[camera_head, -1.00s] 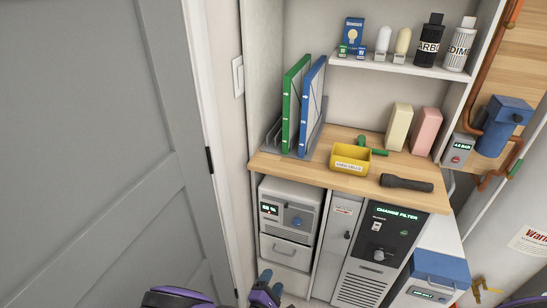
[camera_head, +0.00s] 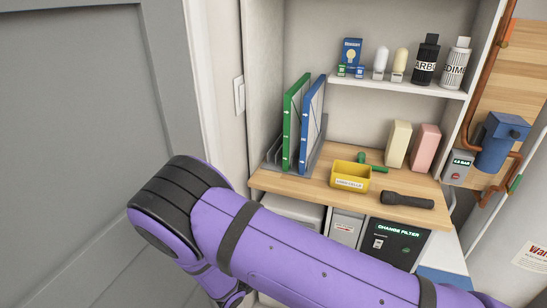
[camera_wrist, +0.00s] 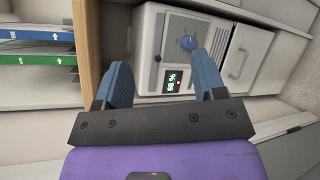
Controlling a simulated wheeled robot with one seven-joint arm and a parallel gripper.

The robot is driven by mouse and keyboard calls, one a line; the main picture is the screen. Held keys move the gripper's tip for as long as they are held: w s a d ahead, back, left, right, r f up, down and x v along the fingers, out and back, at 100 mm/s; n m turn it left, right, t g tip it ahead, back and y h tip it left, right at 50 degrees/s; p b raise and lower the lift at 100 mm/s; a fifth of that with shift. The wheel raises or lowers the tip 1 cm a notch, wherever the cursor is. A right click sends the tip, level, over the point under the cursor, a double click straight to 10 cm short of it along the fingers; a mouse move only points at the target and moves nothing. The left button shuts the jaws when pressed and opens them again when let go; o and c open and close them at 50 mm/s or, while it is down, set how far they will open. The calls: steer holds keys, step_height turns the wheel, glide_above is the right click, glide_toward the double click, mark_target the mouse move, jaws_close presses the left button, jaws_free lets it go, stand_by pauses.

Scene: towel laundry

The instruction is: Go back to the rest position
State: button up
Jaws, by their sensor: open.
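My gripper (camera_wrist: 165,85) shows in the wrist view with its two blue fingers spread apart and nothing between them. Beyond the fingers is a white machine (camera_wrist: 163,45) with a blue knob and a small lit display. My purple arm crosses the lower part of the head view, with its black joint in front of the grey door. The gripper's fingers cannot be made out in the head view.
A wooden counter (camera_head: 286,183) holds a yellow bin (camera_head: 350,176), a black flashlight (camera_head: 406,200), and green and blue binders (camera_head: 307,125). A white shelf (camera_head: 395,87) holds bottles and bulbs. A grey door (camera_head: 75,120) fills the left side. Pipes and a blue device (camera_head: 497,145) stand at right.

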steer(key=d+r+m+g+y, duration=0.1)
steer(key=d+r+m+g, duration=0.2)
steer(key=d+r, duration=0.55)
steer(key=d+r+m+g+y, duration=0.2)
steer(key=d+r+m+g, duration=0.15)
steer(key=r, duration=0.95)
steer(key=d+r+m+g+y, duration=0.1)
steer(key=d+r+m+g, duration=0.3)
steer(key=r, duration=0.7)
steer(key=s+d+r+m+t+y, duration=0.15)
steer(key=s+d+r+y, duration=0.35)
steer(key=s+d+r, duration=0.6)
steer(key=s+d+r+m+t+y, duration=0.1)
steer(key=s+d+r+t+y, duration=0.1)
steer(key=s+r, duration=0.5)
steer(key=s+t, duration=0.1)
steer(key=s, duration=0.2)
steer(key=shift+s+d+m+t, duration=0.25)
steer(key=shift+s+m+t, duration=0.05)
steer(key=shift+m+t, duration=0.1)
